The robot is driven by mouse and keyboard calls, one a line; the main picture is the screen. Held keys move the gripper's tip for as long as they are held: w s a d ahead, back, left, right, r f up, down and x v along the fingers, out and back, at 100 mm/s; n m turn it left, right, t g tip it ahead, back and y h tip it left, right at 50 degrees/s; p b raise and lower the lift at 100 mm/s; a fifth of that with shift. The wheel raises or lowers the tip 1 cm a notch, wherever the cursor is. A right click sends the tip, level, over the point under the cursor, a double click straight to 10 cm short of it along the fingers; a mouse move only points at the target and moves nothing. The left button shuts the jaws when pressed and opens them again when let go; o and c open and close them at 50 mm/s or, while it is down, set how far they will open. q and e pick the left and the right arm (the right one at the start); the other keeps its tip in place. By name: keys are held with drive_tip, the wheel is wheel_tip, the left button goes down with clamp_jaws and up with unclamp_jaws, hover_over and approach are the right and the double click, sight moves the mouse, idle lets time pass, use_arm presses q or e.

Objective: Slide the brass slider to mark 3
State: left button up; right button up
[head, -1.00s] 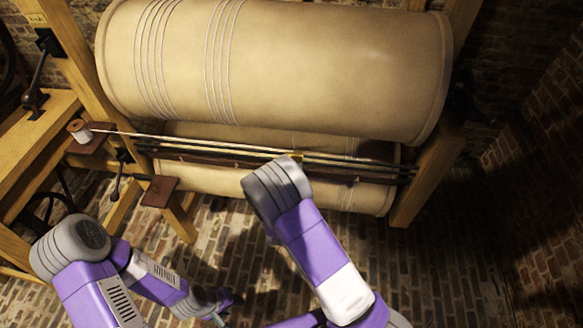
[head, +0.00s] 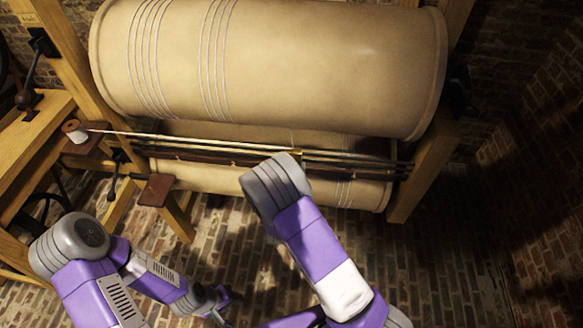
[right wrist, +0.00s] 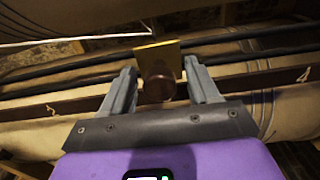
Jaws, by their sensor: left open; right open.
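The brass slider (head: 296,152) sits on the dark rails between the two big rollers. In the right wrist view it is a brass plate (right wrist: 158,54) with a brown round knob (right wrist: 158,85). My right gripper (right wrist: 160,70) is open, one finger on each side of the knob; I cannot tell whether either finger touches it. In the head view my right wrist hides these fingers. Small pale marks (right wrist: 303,75) show on the brown bar; no numbers are readable. My left gripper (head: 222,305) is open and empty, low over the brick floor.
A white spool (head: 74,131) at the left feeds a thread towards the slider. The upper roller (head: 300,65) carries wound bands of thread. A crank (head: 116,180) and a small brown board (head: 156,190) stand left. A wooden post (head: 425,165) bounds the right end.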

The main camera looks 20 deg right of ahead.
drive_tip(key=v, duration=0.7)
drive_tip(key=shift+p, duration=0.45)
drive_tip(key=shift+s+a, duration=0.1)
